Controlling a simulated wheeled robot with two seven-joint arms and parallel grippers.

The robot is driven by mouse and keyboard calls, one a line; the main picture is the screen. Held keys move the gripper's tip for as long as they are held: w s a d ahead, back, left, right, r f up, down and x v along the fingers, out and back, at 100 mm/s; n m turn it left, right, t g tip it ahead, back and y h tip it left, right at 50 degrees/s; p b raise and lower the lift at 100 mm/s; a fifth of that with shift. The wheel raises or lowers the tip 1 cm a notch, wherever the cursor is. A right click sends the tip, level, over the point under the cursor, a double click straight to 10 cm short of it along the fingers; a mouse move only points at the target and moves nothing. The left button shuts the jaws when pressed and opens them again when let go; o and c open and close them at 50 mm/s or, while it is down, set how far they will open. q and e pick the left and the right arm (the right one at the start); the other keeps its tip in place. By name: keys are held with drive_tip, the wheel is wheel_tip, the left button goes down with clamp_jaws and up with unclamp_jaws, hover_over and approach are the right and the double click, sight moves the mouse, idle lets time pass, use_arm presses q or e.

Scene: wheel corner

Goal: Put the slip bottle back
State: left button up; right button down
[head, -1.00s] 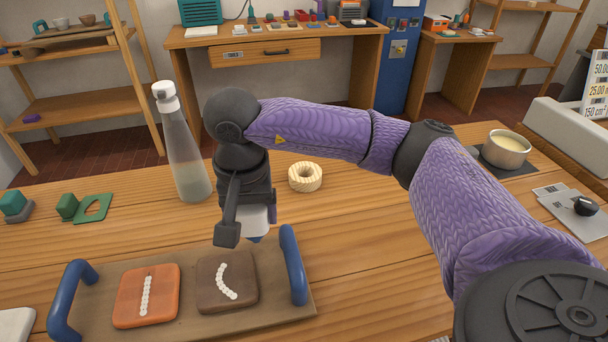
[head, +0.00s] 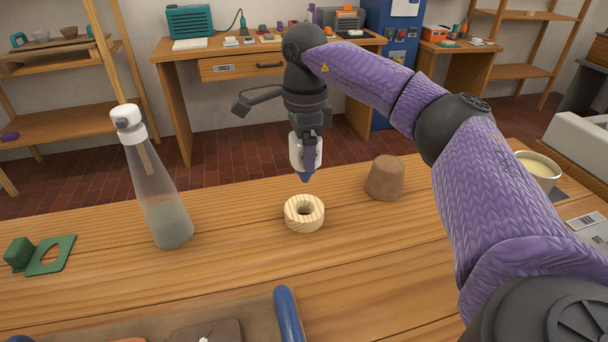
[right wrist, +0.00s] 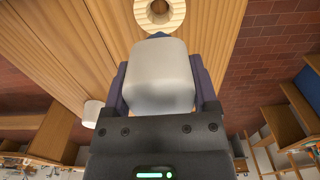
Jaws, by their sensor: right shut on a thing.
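My right gripper (head: 309,158) is shut on the slip bottle (head: 296,152), a small white bottle with a blue tip pointing down. It holds the bottle in the air above and slightly behind the pale wooden ring (head: 290,214), apart from it. The ring lies flat on the table with its hole facing up. In the right wrist view, the white bottle body (right wrist: 162,75) fills the space between the fingers of the gripper (right wrist: 160,85), and the ring (right wrist: 144,15) shows just beyond the tip. My left gripper is not in view.
A tall clear bottle (head: 165,205) stands left of the ring. A brown clay lump (head: 385,178) stands to its right, and a pot (head: 541,172) farther right. A board with a blue handle (head: 289,316) lies in front. The table around the ring is clear.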

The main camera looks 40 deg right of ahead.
sight(305, 181)
wheel_tip(305, 181, down, 8)
drive_tip(key=b, duration=0.3)
drive_tip(key=shift+f, duration=0.7)
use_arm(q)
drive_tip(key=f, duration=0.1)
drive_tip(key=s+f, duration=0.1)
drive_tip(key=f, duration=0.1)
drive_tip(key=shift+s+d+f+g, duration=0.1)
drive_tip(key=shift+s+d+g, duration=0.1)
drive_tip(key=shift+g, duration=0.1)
use_arm(e)
drive_tip(key=shift+c, duration=0.2)
unclamp_jaws()
drive_tip(key=shift+f, duration=0.1)
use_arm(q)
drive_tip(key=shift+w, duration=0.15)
use_arm(e)
drive_tip(key=shift+o, duration=0.2)
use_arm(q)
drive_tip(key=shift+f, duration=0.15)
